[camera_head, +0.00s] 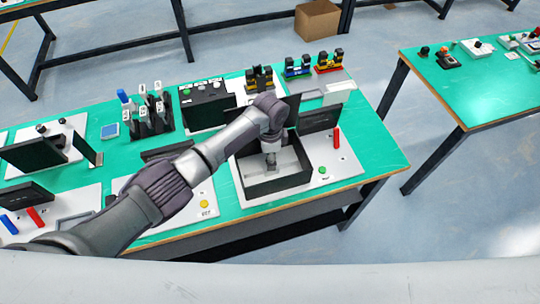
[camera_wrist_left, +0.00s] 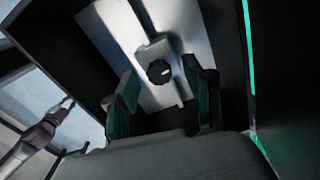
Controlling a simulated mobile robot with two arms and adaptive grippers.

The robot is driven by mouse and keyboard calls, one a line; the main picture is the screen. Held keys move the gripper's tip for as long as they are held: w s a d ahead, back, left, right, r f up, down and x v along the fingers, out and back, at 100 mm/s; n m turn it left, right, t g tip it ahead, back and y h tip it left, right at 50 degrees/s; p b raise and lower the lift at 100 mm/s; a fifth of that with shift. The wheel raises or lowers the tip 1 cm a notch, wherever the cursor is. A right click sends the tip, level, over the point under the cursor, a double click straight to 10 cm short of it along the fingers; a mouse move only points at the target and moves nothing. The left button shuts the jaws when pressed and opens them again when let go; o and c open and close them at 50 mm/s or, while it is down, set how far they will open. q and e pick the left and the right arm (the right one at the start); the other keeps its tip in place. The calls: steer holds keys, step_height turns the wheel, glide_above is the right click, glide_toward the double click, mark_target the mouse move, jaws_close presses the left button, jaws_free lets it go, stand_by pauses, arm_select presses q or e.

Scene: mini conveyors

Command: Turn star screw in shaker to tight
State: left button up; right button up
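The shaker is a black open-topped box (camera_head: 280,187) on the right part of the green table, and its black wall (camera_wrist_left: 222,45) shows in the left wrist view. A light grey plate lies inside it. A dark round knob (camera_wrist_left: 158,72), which looks like the star screw, sits on a small pale block on that plate. My left gripper (camera_head: 271,163) points down into the box in the head view. In the left wrist view its fingers (camera_wrist_left: 163,84) are apart, one on each side of the knob, with gaps visible. The knob cannot be made out in the head view.
Upright black panels (camera_head: 319,118) stand behind the box. A red cylinder (camera_head: 336,138) and a green button (camera_head: 322,170) are to its right. A black control box (camera_head: 203,106) stands at the back left. Bare green table (camera_head: 372,150) lies at the right end.

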arm_select(q)
step_height(320, 180, up, 12)
stand_by(0.6)
stand_by(0.4)
